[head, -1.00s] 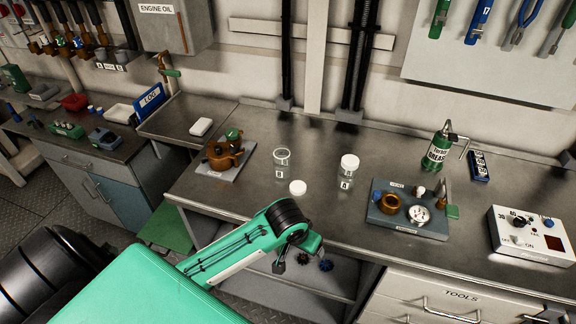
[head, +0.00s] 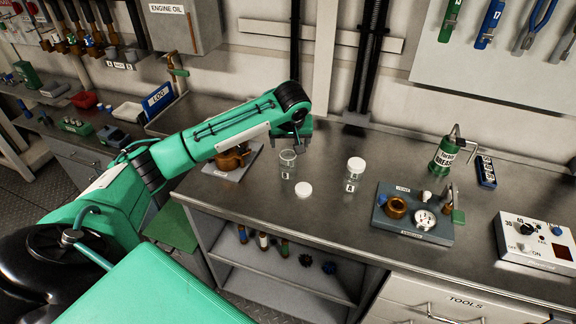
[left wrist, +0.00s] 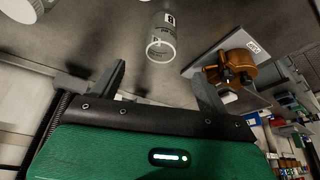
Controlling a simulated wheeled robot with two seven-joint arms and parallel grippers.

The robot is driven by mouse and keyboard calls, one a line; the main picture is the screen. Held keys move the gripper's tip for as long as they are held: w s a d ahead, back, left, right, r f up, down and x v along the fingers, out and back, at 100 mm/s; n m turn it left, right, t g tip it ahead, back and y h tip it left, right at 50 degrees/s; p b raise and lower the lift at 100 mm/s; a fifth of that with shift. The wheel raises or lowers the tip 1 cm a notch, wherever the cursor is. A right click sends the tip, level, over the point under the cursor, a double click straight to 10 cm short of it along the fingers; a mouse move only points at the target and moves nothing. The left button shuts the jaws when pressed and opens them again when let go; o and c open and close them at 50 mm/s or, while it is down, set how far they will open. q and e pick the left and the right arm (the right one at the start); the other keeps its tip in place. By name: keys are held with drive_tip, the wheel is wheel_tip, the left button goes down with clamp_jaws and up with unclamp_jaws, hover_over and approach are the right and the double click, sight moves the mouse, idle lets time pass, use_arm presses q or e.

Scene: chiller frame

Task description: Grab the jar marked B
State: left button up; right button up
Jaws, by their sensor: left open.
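The jar marked B (head: 287,168) is clear, upright and has no lid; it stands on the steel bench. In the left wrist view this jar (left wrist: 165,30) sits just beyond the fingertips, with its label showing. A loose white lid (head: 303,190) lies in front of it. A second clear jar marked A (head: 353,178) wears a white lid, to the right. My left gripper (head: 295,143) hangs over the bench just above and behind jar B in the picture. In the left wrist view its jaws (left wrist: 158,74) are apart and empty. My right gripper is not in view.
A brown-orange device on a plate (head: 238,160) stands close left of jar B, partly behind my arm. A grey fixture plate (head: 400,228) and a green grease can (head: 446,158) stand to the right. The bench behind jar A is clear.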

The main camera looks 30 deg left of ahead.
sight(288, 157)
use_arm(q)
drive_tip(key=x, duration=0.2)
drive_tip(key=p+x, duration=0.1)
drive_tip(key=x, duration=0.2)
drive_tip(key=a+p+x, duration=0.1)
drive_tip(key=x, duration=0.2)
drive_tip(key=shift+w+r, duration=0.25)
drive_tip(key=shift+w, duration=0.05)
drive_tip(key=shift+w+a+f+p, duration=0.15)
drive_tip(key=shift+f+p, duration=0.2)
drive_tip(key=shift+p, duration=0.2)
drive_tip(key=p+x, duration=0.1)
drive_tip(key=x, duration=0.2)
drive_tip(key=shift+w+p, duration=0.1)
drive_tip(key=shift+p, duration=0.2)
drive_tip(key=shift+x, duration=0.8)
drive_tip(key=c, duration=1.1)
